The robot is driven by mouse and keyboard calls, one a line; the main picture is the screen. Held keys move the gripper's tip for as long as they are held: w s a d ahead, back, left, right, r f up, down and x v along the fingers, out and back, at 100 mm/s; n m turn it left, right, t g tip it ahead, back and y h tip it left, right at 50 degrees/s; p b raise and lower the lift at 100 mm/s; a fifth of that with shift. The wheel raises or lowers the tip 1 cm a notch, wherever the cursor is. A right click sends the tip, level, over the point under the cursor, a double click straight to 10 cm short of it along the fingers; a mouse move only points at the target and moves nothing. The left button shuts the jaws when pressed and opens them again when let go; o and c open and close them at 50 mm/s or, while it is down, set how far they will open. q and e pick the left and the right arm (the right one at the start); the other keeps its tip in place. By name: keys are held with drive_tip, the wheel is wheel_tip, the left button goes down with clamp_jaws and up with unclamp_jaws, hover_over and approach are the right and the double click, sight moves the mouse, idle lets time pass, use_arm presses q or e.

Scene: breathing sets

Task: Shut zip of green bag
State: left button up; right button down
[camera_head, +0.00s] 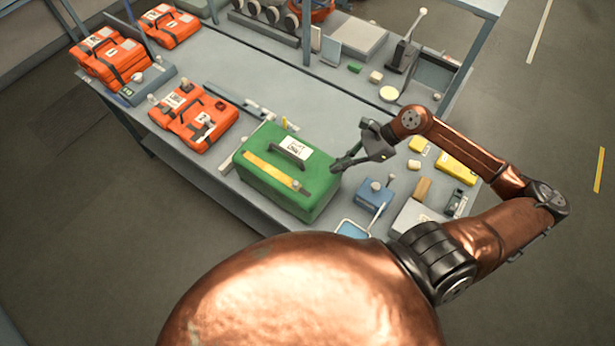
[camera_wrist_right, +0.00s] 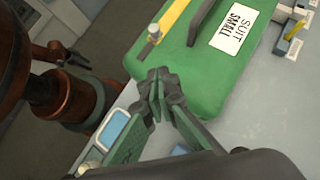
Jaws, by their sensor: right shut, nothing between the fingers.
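The green bag (camera_head: 322,197) stands on the table in front of me, with a dark handle and a white label (camera_head: 293,148) reading "SUIT SMALL" on top. A yellow zip strip (camera_head: 265,170) runs along its top. A small knob-like puller (camera_head: 297,186) sits at the strip's right, near end; it also shows in the right wrist view (camera_wrist_right: 153,31). My right gripper (camera_head: 338,166) is shut and empty beside the bag's right end. In the right wrist view its fingertips (camera_wrist_right: 158,76) overlap the bag's edge, apart from the puller; contact is unclear.
An orange bag (camera_head: 197,118) lies to the left, with more orange bags behind. A table post stands behind.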

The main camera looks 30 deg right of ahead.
sight(295, 183)
drive_tip(key=p+x, duration=0.1)
drive_tip(key=x, duration=0.6)
drive_tip(key=shift+w+a+r, duration=0.1)
drive_tip(key=shift+a, duration=0.05)
drive_tip(key=shift+w+a+r+p, duration=0.1)
drive_tip(key=shift+w+a+p, duration=0.1)
drive_tip(key=shift+a+p, duration=0.25)
drive_tip(key=shift+w+a+p, duration=0.2)
drive_tip(key=shift+a+p, duration=0.05)
drive_tip(key=shift+a, duration=0.4)
drive_tip(key=shift+w+a+f, duration=0.2)
drive_tip(key=shift+w+a, duration=0.1)
drive_tip(key=shift+a, duration=0.35)
